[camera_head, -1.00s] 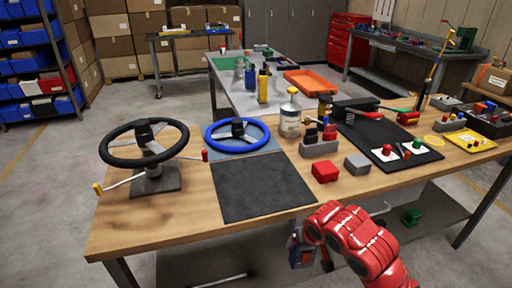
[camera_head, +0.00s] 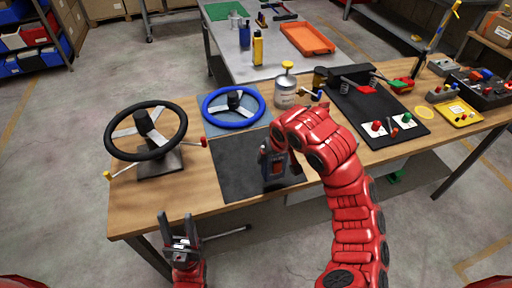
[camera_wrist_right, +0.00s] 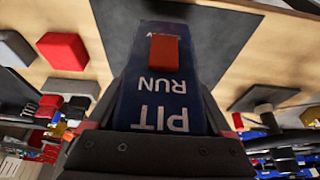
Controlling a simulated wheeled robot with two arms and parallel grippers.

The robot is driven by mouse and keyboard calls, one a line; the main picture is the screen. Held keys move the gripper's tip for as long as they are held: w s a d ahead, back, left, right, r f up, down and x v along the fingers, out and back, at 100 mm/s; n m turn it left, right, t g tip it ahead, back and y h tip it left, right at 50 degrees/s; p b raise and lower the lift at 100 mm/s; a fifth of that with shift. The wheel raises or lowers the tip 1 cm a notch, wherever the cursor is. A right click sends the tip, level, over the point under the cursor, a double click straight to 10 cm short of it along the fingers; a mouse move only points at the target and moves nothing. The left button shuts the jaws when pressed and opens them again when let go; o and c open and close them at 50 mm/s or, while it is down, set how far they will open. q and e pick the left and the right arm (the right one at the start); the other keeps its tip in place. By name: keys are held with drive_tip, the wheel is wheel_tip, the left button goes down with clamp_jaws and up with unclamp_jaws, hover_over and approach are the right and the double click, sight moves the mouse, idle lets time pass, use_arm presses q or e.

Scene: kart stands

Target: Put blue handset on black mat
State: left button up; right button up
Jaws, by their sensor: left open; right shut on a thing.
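The black mat (camera_head: 232,182) lies flat near the table's front edge, partly hidden by my right arm. My right gripper (camera_head: 273,170) is over the mat's right part, pointing down. In the right wrist view it is shut on the blue handset (camera_wrist_right: 190,58), which has a red button and the words PIT RUN. A dark surface (camera_wrist_right: 112,28) shows behind the handset there; I cannot tell whether they touch. The handset is hard to make out in the head view. My left gripper (camera_head: 178,226) is open and empty, in front of the table's front edge.
A black steering wheel (camera_head: 146,130) on a stand is left of the mat. A blue steering wheel (camera_head: 233,106) is behind it. A red block (camera_wrist_right: 66,51) and a grey block (camera_wrist_right: 15,47) lie near my right gripper. A can (camera_head: 287,87) stands behind my right arm.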

drive_tip(key=w+a+f+p, duration=0.1)
drive_tip(key=w, duration=0.1)
drive_tip(key=w+a+f+p, duration=0.1)
drive_tip(key=w+a, duration=0.1)
drive_tip(key=w+a+f+p, duration=0.1)
drive_tip(key=w+a, duration=0.1)
drive_tip(key=w, duration=0.1)
drive_tip(key=shift+w+f+p, duration=0.1)
drive_tip(key=shift+f+p, duration=0.15)
drive_tip(key=shift+p, duration=0.15)
drive_tip(key=shift+f, duration=0.35)
drive_tip(key=shift+w+f, duration=0.1)
drive_tip(key=shift+f, duration=0.05)
drive_tip(key=shift+f+b, duration=0.15)
drive_tip(key=shift+b, duration=0.15)
drive_tip(key=o, duration=1.4)
